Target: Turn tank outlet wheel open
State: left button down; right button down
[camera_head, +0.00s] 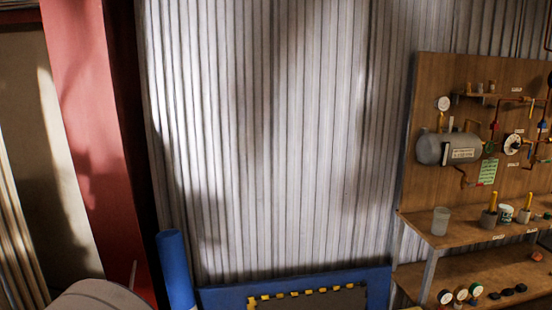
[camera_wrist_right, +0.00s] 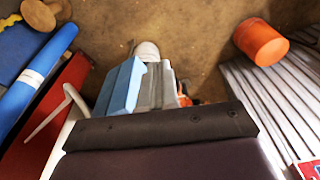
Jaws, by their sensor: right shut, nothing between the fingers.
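The grey tank (camera_head: 440,149) lies on its side on the upright wooden board (camera_head: 425,85) at the right of the head view. A small dark green round part (camera_head: 490,147) sits at the tank's right end on the copper pipework; it is too small to tell whether it is the outlet wheel or how it is turned. A larger white round part (camera_head: 512,144) is just right of it. My right gripper (camera_wrist_right: 145,62) shows only in the right wrist view, pointing at the brown floor, shut and empty, away from the board. My left gripper is out of view.
A shelf with a grey cup (camera_head: 440,221) and pots juts out below the tank. A blue roll (camera_head: 175,268) stands near a red post (camera_head: 92,140). An orange bucket (camera_wrist_right: 262,42) is on the floor. The corrugated wall (camera_head: 270,140) is bare.

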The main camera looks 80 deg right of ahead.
aim_at(491, 151)
jog(key=z, duration=3.9)
jog(key=i+l+z, duration=0.45)
jog(key=l, duration=0.3)
jog(key=i+l+z, duration=0.4)
jog(key=i+l, duration=0.25)
jog(key=i, duration=0.25)
jog(key=i+l+z, duration=0.1)
jog(key=i+l, duration=0.15)
jog(key=i, duration=0.25)
jog(key=i+l+z, duration=0.1)
jog(key=i+l, duration=0.15)
jog(key=i, duration=0.25)
jog(key=i+j+u, duration=0.15)
jog(key=i+u, duration=0.3)
jog(key=i, duration=0.2)
jog(key=i+u, duration=0.4)
jog(key=i, duration=0.25)
jog(key=i+l+u, duration=0.3)
jog(key=i+u, duration=0.15)
jog(key=i, duration=0.2)
